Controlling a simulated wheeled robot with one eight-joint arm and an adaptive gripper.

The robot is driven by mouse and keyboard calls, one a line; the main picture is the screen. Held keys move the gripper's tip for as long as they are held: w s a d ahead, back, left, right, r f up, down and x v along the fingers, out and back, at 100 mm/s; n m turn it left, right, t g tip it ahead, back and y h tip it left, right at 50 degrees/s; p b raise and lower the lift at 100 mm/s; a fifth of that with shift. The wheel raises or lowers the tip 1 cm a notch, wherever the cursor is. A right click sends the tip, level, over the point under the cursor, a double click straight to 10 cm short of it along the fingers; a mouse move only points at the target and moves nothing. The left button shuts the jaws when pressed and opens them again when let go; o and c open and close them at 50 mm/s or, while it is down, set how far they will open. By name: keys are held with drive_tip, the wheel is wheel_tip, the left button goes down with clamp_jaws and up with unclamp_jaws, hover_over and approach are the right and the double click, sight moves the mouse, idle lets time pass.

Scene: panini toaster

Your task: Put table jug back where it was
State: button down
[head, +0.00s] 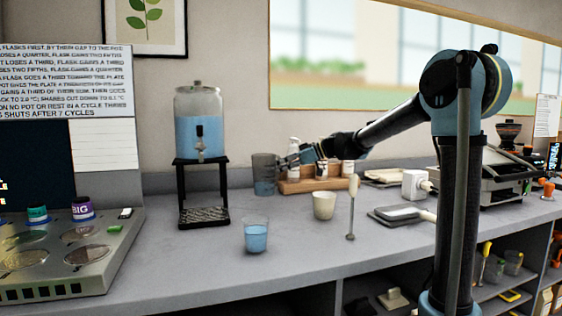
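A clear grey jug (264,177) with some bluish liquid low in it is at the back of the counter, right of the water dispenser. It looks upright. My gripper (287,160) is at the jug's right side, reaching in from the right, and its fingertips overlap or touch the jug's edge. The fingers are small and partly hidden, so I cannot tell whether they are closed on it. Whether the jug's base rests on the counter is also unclear.
A water dispenser (199,125) stands on a black stand. A glass of blue water (256,238), a cream cup (324,205) and an upright whisk-like tool (352,205) stand in front. A wooden tray (300,187) holds bottles.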

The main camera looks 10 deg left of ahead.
wheel_tip(320, 180, down, 7)
idle(0.6)
drive_tip(key=shift+f, duration=0.3)
idle(0.7)
drive_tip(key=c, duration=1.6)
unclamp_jaws()
drive_tip(key=o, duration=0.5)
drive_tip(key=o, duration=0.9)
